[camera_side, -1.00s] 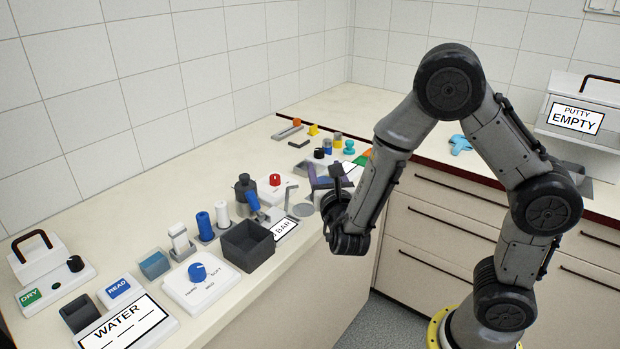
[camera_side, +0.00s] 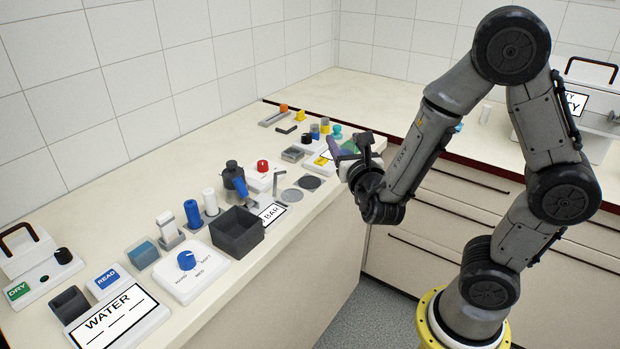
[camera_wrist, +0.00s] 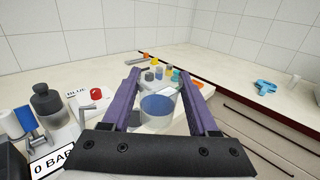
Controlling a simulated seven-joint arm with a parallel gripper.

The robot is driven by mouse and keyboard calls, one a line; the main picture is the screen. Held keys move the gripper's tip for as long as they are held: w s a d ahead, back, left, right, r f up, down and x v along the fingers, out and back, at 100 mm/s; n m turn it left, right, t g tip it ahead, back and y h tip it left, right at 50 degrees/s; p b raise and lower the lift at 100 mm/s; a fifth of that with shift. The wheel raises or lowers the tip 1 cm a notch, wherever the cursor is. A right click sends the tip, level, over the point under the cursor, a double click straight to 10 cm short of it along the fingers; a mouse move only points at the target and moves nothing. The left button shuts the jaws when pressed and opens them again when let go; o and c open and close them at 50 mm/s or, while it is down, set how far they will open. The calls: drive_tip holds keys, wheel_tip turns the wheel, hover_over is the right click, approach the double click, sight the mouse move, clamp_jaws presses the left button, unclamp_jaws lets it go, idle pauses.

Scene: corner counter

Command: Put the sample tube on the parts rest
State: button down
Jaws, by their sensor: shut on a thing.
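My gripper (camera_wrist: 160,95) has two purple fingers, closed on a clear cylinder with blue in it, which I take to be the sample tube (camera_wrist: 158,107). The tube is between the fingers in the wrist view. In the side view my gripper (camera_side: 352,146) is over the right edge of the left counter, and the tube cannot be made out there. I cannot tell for sure which item is the parts rest; a long grey tray (camera_side: 271,119) with an orange piece at its end lies at the back of the counter.
A dark open box (camera_side: 237,232), a dark bottle (camera_side: 233,178) and a red-knobbed white box (camera_side: 262,172) are farther left. The right counter has clear room.

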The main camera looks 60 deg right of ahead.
drive_tip(key=w+d+f, duration=0.1)
drive_tip(key=w+f, duration=0.2)
drive_tip(key=w, duration=0.1)
drive_tip(key=w+d+f, duration=0.2)
drive_tip(key=w+f, duration=0.1)
drive_tip(key=w, duration=0.1)
drive_tip(key=w+d+f, duration=0.2)
drive_tip(key=w+f, duration=0.2)
drive_tip(key=shift+w, duration=0.35)
drive_tip(key=shift+f, duration=1.45)
drive_tip(key=shift+f, duration=0.15)
drive_tip(key=shift+c, duration=0.8)
unclamp_jaws()
